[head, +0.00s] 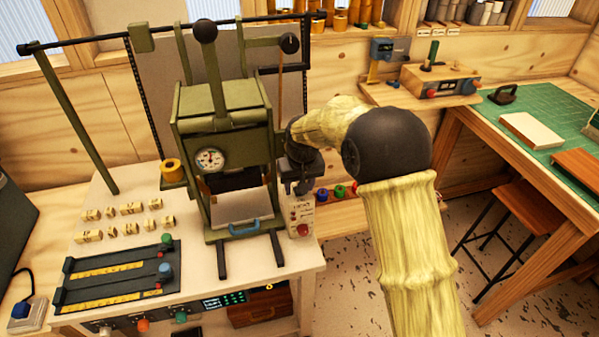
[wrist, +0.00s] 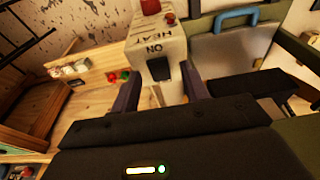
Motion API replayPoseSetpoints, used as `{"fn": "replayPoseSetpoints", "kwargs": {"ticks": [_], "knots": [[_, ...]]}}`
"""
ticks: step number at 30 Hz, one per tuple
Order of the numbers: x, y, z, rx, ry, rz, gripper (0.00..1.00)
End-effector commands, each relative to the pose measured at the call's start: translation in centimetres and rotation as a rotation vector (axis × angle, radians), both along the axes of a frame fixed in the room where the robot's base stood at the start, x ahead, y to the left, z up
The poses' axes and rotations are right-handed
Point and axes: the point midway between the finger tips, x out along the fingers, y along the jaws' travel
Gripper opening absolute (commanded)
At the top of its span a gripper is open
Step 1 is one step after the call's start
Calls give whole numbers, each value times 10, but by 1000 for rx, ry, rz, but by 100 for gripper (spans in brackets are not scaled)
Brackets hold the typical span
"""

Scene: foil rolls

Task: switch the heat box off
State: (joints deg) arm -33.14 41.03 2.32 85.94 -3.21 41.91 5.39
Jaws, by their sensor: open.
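The heat box (head: 301,218) is a small cream box with a red knob, standing at the right side of the green press. In the wrist view the heat box (wrist: 157,33) appears upside down, with "HEAT" and "ON" lettering and a dark switch (wrist: 160,69) on its face. My gripper (head: 301,187) is close above the box in the head view and hides its upper part. In the wrist view my gripper (wrist: 160,78) is open, with one dark finger on each side of the switch. I cannot tell whether the fingers touch the box.
The green press (head: 225,130) with its dial stands just left of the box. A blue handle (head: 244,228) sits at the press's front. Small colored spools (head: 338,191) lie behind the box to the right. A dark rail tray (head: 118,277) lies at the table's front left.

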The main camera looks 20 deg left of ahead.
Motion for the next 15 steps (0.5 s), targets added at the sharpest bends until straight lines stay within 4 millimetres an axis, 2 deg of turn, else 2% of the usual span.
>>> {"fn": "replayPoseSetpoints", "kwargs": {"ticks": [5,15], "knots": [[-3,-2,20,2,-3,0,45],[-14,-8,85,4,-5,1,45]]}}
